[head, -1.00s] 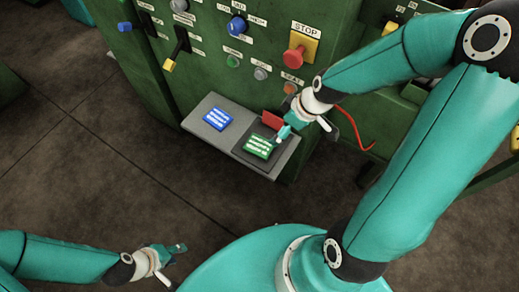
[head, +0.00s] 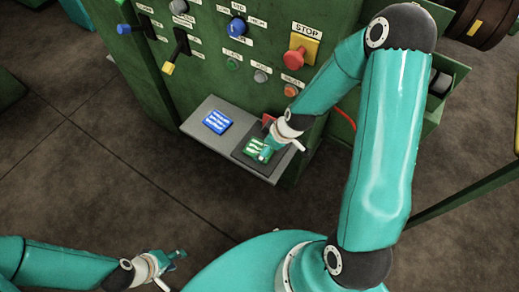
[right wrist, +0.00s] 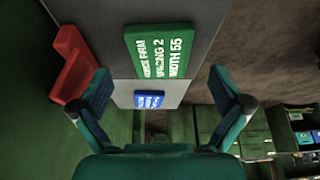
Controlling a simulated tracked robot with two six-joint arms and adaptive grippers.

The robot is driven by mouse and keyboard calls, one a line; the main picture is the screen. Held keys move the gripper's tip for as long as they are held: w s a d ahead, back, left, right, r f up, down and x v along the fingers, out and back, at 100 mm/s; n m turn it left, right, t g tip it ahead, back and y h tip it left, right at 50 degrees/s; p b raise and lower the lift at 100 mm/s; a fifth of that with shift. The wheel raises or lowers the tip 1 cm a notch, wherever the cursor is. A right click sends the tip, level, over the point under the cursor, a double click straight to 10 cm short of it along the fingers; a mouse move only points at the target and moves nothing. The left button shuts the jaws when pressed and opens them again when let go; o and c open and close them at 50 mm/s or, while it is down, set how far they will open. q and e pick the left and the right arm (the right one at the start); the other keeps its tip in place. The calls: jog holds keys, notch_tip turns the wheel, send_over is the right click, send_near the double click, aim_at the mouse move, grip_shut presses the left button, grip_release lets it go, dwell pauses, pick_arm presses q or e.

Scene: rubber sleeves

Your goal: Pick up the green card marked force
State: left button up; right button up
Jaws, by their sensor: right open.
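The green card (head: 254,147) lies on the dark patch at the right of a grey shelf (head: 196,125). In the right wrist view the green card (right wrist: 163,50) carries white print, of which I can read "FIRM", "SPACING 2" and a last line ending in 55. My right gripper (head: 266,153) is at the card's right edge in the head view and covers part of it. In the right wrist view my right gripper (right wrist: 159,74) is open and empty, with the card ahead of its fingertips. My left gripper (head: 178,256) is low at left, away from the shelf; its opening is unclear.
A blue card (head: 217,121) lies left on the same shelf. A red block (head: 267,119) stands behind the green card, close to one right finger in the wrist view. The green panel with a red stop button (head: 298,57) and levers rises behind. Floor before the shelf is clear.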

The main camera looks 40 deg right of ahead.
aim_at(259, 150)
jog(key=shift+x, duration=1.5)
jog(key=c, duration=1.2)
jog(key=shift+r, duration=0.1)
